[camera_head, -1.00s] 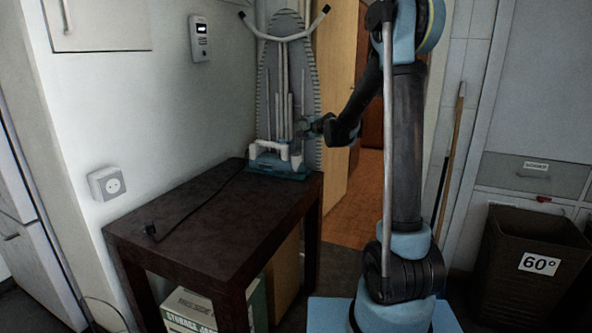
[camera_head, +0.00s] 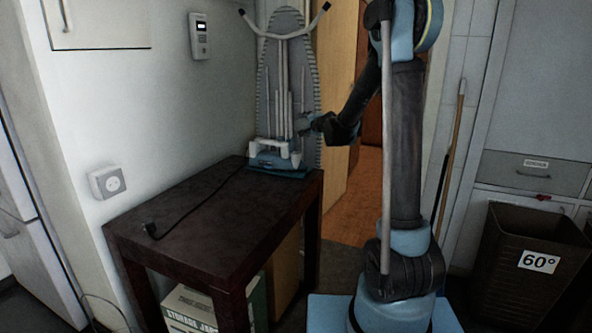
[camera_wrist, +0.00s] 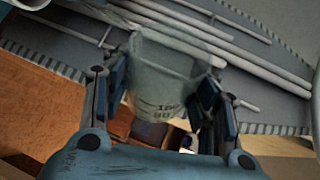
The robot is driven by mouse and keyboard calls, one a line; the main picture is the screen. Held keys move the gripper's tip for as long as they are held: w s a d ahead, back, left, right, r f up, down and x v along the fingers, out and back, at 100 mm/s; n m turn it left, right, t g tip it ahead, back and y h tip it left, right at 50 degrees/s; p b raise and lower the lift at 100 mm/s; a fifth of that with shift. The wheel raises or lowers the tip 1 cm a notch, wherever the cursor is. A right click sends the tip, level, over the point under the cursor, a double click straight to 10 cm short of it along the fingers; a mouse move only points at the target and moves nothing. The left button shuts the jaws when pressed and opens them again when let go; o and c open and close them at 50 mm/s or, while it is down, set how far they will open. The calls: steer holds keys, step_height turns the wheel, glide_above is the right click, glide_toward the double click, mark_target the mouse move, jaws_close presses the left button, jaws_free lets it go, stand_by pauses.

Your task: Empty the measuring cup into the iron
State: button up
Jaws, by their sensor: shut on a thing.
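The measuring cup (camera_wrist: 168,85) is clear, with dark number marks, and sits between my fingers in the wrist view. My gripper (camera_wrist: 165,98) is shut on it, one finger on each side. In the head view, my gripper (camera_head: 309,126) is in front of the ironing board, above and slightly right of the iron. The cup is small and faint there; its contents and exact tilt cannot be told. The iron (camera_head: 272,157), blue and white, is on the far end of the dark table, with a black cord running forward.
The dark table (camera_head: 205,215) is otherwise mostly clear apart from the cord and plug (camera_head: 150,230). The ironing board (camera_head: 305,75) leans upright behind the iron. A storage box (camera_head: 190,308) is under the table. A brown basket (camera_head: 520,285) stands at right.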

mark_target(303, 121)
stand_by(0.3)
steer(key=shift+s+r+n+t, duration=0.1)
steer(key=shift+r+n+t, duration=0.05)
steer(key=shift+n+t, duration=0.2)
steer(key=shift+s+a+r+n+t, duration=0.25)
steer(key=shift+r+n+t, duration=0.15)
steer(key=shift+n, duration=0.55)
steer(key=shift+s+a+r+n+t, duration=0.1)
steer(key=shift+s+r+n+t, duration=0.15)
steer(key=shift+n, duration=0.2)
steer(key=shift+s+a+r+n+t, duration=0.1)
steer(key=shift+n+t, duration=0.2)
steer(key=shift+n, duration=0.15)
steer(key=shift+s+r+n, duration=0.15)
steer(key=shift+n, duration=0.25)
steer(key=shift+a+t, duration=0.1)
steer(key=shift+t, duration=0.2)
steer(key=shift+s+a+r+n+y+b, duration=0.2)
steer(key=shift+s+n+y+b, duration=0.1)
steer(key=shift+n, duration=0.4)
steer(key=shift+w, duration=0.1)
